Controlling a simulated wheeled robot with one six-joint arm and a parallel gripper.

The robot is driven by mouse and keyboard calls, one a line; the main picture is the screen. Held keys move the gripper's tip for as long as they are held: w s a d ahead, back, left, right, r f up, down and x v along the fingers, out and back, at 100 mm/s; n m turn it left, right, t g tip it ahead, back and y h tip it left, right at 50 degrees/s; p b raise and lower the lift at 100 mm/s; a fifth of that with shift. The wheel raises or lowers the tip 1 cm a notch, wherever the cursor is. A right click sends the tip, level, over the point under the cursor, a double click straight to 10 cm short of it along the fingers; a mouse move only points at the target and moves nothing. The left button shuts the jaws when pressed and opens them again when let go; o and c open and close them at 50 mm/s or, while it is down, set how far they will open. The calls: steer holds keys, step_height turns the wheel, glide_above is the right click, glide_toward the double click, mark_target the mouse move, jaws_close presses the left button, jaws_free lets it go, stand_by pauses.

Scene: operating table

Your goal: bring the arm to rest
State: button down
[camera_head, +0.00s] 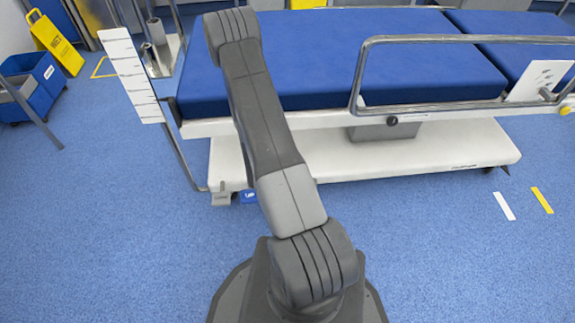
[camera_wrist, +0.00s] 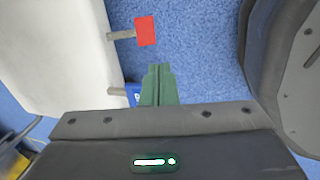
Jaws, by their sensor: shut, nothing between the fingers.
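My arm (camera_head: 262,110) rises from my base in the head view, and its upper part crosses in front of the left end of the operating table (camera_head: 310,70). My gripper does not show in the head view. In the wrist view my gripper (camera_wrist: 158,68) shows as two green fingers side by side, shut and empty. Blue floor lies beyond their tips. The fingers are close in the picture to a red pedal (camera_wrist: 146,31) and a blue pedal (camera_wrist: 133,95).
The white table base (camera_head: 400,158) stands on the blue floor, with a metal side rail (camera_head: 450,39) above. A yellow wet-floor sign (camera_head: 57,44) and a blue bin (camera_head: 35,78) stand at the far left.

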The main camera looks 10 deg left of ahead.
steer(key=shift+f, duration=0.1)
steer(key=shift+g, duration=0.8)
steer(key=w+f+b, duration=0.1)
steer(key=w+f, duration=0.1)
steer(key=f, duration=0.1)
steer(key=w+a+f, duration=0.1)
steer(key=f, duration=0.3)
steer(key=w+a+f+b, duration=0.1)
steer(key=w+f, duration=0.1)
steer(key=f, duration=0.1)
steer(key=shift+w+f+b, duration=0.3)
steer(key=shift+f+b, duration=0.05)
steer(key=shift+f, duration=0.05)
steer(key=shift+w+d+r+g+h+p, duration=0.1)
steer(key=shift+w+g+h+p, duration=0.2)
steer(key=shift+g+h, duration=0.1)
steer(key=shift+r+p, duration=0.4)
steer(key=shift+r, duration=0.95)
steer(key=shift+f, duration=0.15)
